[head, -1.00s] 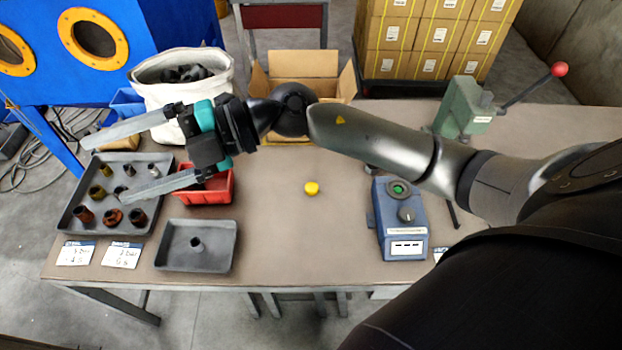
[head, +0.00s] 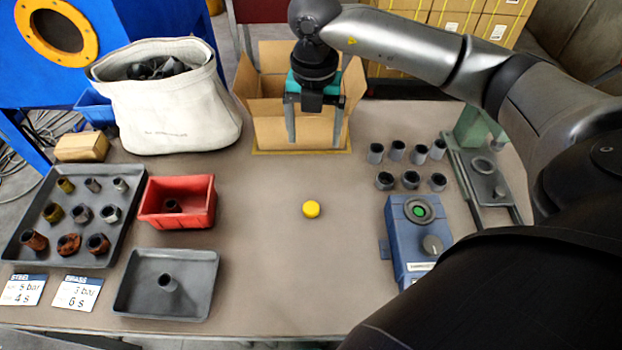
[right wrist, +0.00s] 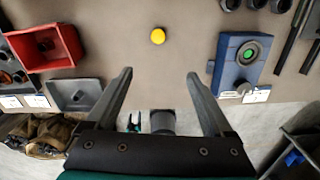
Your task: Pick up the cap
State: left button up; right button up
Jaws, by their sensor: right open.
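A small round yellow cap (head: 311,209) lies on the bare middle of the table in the head view. It also shows in the right wrist view (right wrist: 158,36), beyond the fingertips and roughly centred between them. My right gripper (head: 312,143) is open and empty, its fingers pointing down, in front of the open cardboard box in the head view. It is apart from the cap, farther back on the picture. In the right wrist view the two fingers (right wrist: 168,72) are spread wide with nothing between them. My left gripper does not show clearly in the head view.
A red bin (head: 150,214), a grey tray (head: 133,300) and a larger tray of fittings (head: 118,240) are left of the cap. A blue control box (head: 405,245) and several dark fittings (head: 397,150) are right. The cardboard box (head: 268,128) stands behind. Table around the cap is clear.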

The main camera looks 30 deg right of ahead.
jog(key=b, duration=0.4)
send_over(311, 206)
notch_tip(311, 206, down, 6)
jog(key=r, duration=0.1)
jog(key=f+b, duration=0.2)
jog(key=f, duration=0.3)
jog(key=f+b, duration=0.2)
jog(key=f, duration=0.3)
jog(key=f+b, duration=0.3)
jog(key=f, duration=0.2)
jog(key=shift+d, duration=0.25)
jog(key=shift+f, duration=0.65)
jog(key=f, duration=0.1)
jog(key=f+b, duration=0.1)
jog(key=f, duration=0.2)
jog(key=shift+a+f, duration=0.25)
jog(key=shift+f, duration=0.15)
jog(key=shift+c, duration=0.8)
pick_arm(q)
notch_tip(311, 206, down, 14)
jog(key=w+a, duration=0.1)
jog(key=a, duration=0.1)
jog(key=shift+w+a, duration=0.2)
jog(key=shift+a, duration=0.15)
pick_arm(e)
grip_shut()
